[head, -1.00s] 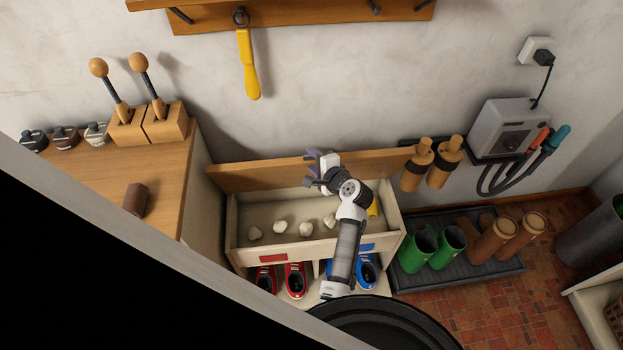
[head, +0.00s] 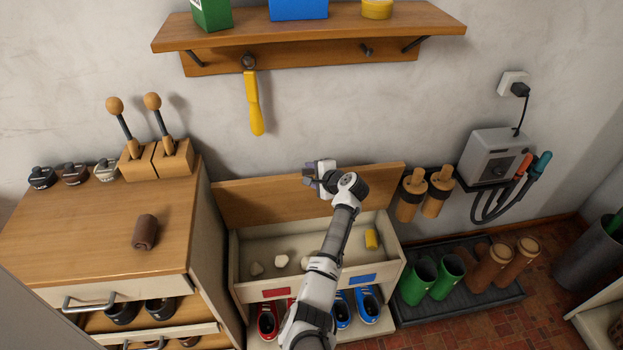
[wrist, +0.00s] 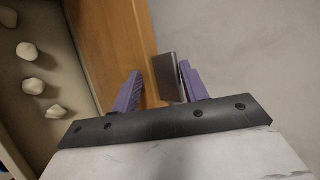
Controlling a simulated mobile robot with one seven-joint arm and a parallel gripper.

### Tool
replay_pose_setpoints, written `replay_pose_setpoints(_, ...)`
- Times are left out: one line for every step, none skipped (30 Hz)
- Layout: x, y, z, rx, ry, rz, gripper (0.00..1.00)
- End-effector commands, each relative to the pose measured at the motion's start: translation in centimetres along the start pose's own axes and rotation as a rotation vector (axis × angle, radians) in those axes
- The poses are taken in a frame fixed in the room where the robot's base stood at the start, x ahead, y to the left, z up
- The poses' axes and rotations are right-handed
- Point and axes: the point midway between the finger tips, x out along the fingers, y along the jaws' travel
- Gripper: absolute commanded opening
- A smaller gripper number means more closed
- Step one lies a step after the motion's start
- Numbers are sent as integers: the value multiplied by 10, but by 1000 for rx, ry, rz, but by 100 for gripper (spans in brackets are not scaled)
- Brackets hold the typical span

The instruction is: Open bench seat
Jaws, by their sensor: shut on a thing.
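The bench seat lid (head: 255,201) is a wooden board standing raised along the back of the bench box (head: 240,262), against the wall. The box is open at the top. My gripper (head: 318,172) is at the lid's upper edge. In the wrist view, the purple fingers of my gripper (wrist: 160,68) are on either side of a dark grey metal piece (wrist: 168,78) at the edge of the wooden lid (wrist: 112,45). Whether the finger pads touch it is hard to see. My arm hides part of the box front and lid.
Inside the box lie several pale lumps (head: 281,260) and a yellow item (head: 371,239). Red shoes (head: 268,321) and blue shoes (head: 369,304) stand below. A cabinet (head: 110,230) stands left; a boot tray (head: 455,300) is right. A shelf (head: 310,30) hangs above.

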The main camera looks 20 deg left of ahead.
Motion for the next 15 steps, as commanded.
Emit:
replay_pose_setpoints(2,4,0,1,0,6,3)
replay_pose_setpoints(2,4,0,1,-1,7,3)
replay_pose_setpoints(2,4,0,1,-1,7,3)
replay_pose_setpoints(2,4,0,2,-1,7,3)
replay_pose_setpoints(2,4,0,2,-1,8,3)
replay_pose_setpoints(2,4,0,2,-1,8,3)
replay_pose_setpoints(2,4,0,2,-1,8,3)
replay_pose_setpoints(2,4,0,2,-1,8,3)
replay_pose_setpoints(2,5,0,2,-1,8,3)
replay_pose_setpoints(2,5,0,2,-1,8,3)
replay_pose_setpoints(2,5,0,2,-1,8,41)
replay_pose_setpoints(2,5,0,2,-1,8,36)
replay_pose_setpoints(2,5,0,2,-2,9,32)
replay_pose_setpoints(2,5,0,2,-2,9,29)
replay_pose_setpoints(2,5,0,2,-2,9,29)
